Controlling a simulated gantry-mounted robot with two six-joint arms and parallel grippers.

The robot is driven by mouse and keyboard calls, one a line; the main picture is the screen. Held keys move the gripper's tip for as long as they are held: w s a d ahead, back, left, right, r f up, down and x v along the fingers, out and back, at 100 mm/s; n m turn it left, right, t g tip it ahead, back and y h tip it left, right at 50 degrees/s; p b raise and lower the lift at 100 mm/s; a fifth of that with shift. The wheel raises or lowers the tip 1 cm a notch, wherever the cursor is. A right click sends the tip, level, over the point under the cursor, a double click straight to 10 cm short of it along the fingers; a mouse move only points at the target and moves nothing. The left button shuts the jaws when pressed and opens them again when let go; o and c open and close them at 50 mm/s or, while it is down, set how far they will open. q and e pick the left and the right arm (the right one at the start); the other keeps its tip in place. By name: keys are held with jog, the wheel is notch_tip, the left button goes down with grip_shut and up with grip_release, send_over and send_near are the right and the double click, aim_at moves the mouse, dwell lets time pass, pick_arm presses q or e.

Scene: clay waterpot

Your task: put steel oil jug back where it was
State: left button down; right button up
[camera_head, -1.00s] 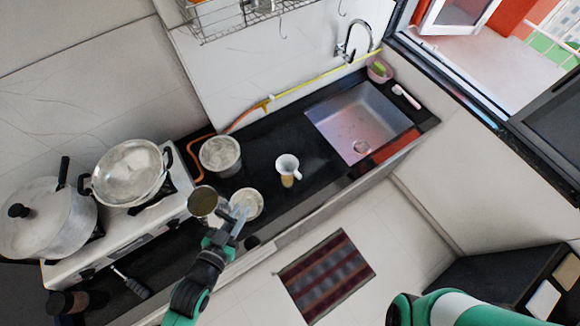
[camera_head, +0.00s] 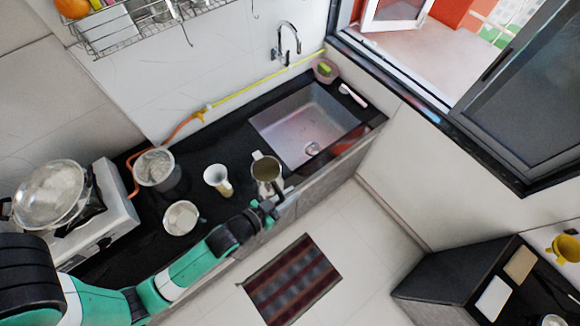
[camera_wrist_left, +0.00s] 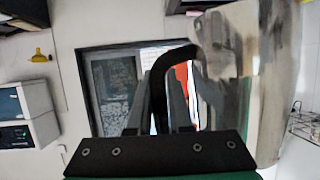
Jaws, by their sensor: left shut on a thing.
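The steel oil jug (camera_head: 266,168) is at the front edge of the dark counter in the head view, left of the sink, with its open top showing. My left gripper (camera_head: 270,207) is shut on it from the front. In the left wrist view the jug's shiny wall (camera_wrist_left: 245,75) fills the right side, and its dark curved handle (camera_wrist_left: 160,85) runs between the fingers (camera_wrist_left: 160,105). I cannot tell whether the jug touches the counter. My right gripper is not in view.
A white cup (camera_head: 217,180) stands just left of the jug. A metal bowl (camera_head: 181,217) and a larger pot (camera_head: 155,169) are farther left, near the stove (camera_head: 110,215). The sink (camera_head: 302,125) lies to the right. A rack (camera_head: 135,22) hangs on the wall.

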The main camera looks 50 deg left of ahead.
pick_arm(q)
jog(key=w+a+f+n+g+y+b, duration=0.1)
jog(key=w+a+f+n+y+b, duration=0.1)
jog(key=w+a+f+b, duration=0.45)
jog(key=w+a+f+n+y+b, duration=0.2)
jog(key=w+a+f+y+b, duration=0.15)
jog(key=a+b, duration=0.6)
jog(key=shift+n+g+y, duration=0.45)
jog(key=shift+n+g, duration=0.25)
jog(key=shift+n, duration=0.2)
jog(key=a+f+b, duration=0.3)
jog(key=f+b, duration=0.2)
jog(key=a+f+b, duration=0.2)
jog(key=f+b, duration=0.3)
jog(key=f, duration=0.1)
jog(key=a+f+b, duration=0.3)
jog(key=f+b, duration=0.2)
jog(key=f, duration=0.1)
jog(key=shift+w+a, duration=0.3)
jog(key=shift+f+b, duration=0.85)
jog(key=shift+f, duration=0.9)
jog(key=shift+f, duration=0.2)
jog(key=c, duration=0.8)
grip_release()
jog(key=shift+c, duration=0.2)
